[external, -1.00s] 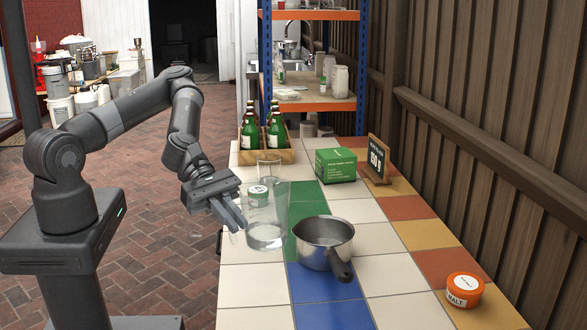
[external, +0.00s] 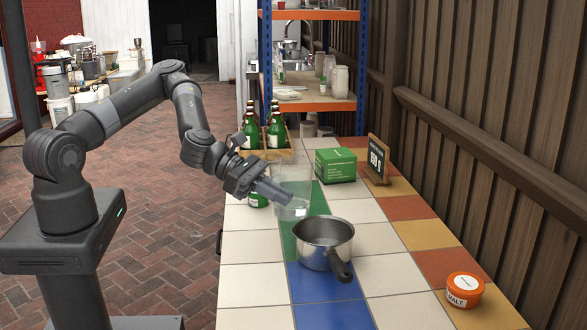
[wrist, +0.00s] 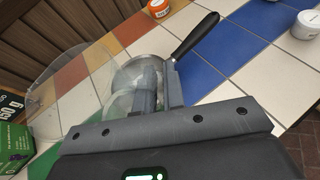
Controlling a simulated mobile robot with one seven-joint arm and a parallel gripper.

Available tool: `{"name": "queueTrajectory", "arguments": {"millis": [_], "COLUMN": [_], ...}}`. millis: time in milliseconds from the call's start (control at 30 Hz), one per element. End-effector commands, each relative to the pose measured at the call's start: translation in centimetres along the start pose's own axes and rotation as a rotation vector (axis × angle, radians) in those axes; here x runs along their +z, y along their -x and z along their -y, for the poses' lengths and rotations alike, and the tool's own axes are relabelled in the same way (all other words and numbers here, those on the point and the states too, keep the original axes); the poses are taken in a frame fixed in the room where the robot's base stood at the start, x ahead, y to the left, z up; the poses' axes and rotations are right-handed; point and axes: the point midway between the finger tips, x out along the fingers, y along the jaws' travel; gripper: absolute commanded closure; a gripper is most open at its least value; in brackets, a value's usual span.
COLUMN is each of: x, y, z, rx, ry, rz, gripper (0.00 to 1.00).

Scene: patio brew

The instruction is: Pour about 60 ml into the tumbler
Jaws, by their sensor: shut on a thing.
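My gripper (external: 272,191) is shut on a clear jug (external: 292,183) and holds it above the tiled table, behind the saucepan. The jug looks close to upright, perhaps slightly tilted, with a little clear liquid low in it. In the wrist view my fingers (wrist: 146,88) are on the jug (wrist: 65,85), whose wide clear wall spreads to the left. A clear glass tumbler (external: 268,159) stands behind the jug, in front of the bottle crate. It is faint and partly hidden by the jug and gripper. I cannot make out the tumbler in the wrist view.
A steel saucepan (external: 323,242) stands in front of the jug, its black handle toward the front. A green-lidded jar (external: 258,200) sits under my gripper. A green box (external: 335,166), price sign (external: 377,160), bottle crate (external: 283,156) and orange malt tub (external: 464,289) stand around. The front-left tiles are clear.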

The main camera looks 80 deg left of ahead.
Motion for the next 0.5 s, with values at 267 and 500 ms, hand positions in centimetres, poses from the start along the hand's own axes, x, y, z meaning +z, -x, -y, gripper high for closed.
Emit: {"name": "queueTrajectory", "arguments": {"millis": [267, 500], "x": [-0.4, -0.5], "y": [0.1, 1.5], "z": [-10.4, -17.1], "rx": [0.333, 0.553], "ry": [0.129, 0.221], "rz": [-0.011, -0.019], "gripper": [1.00, 1.00]}}
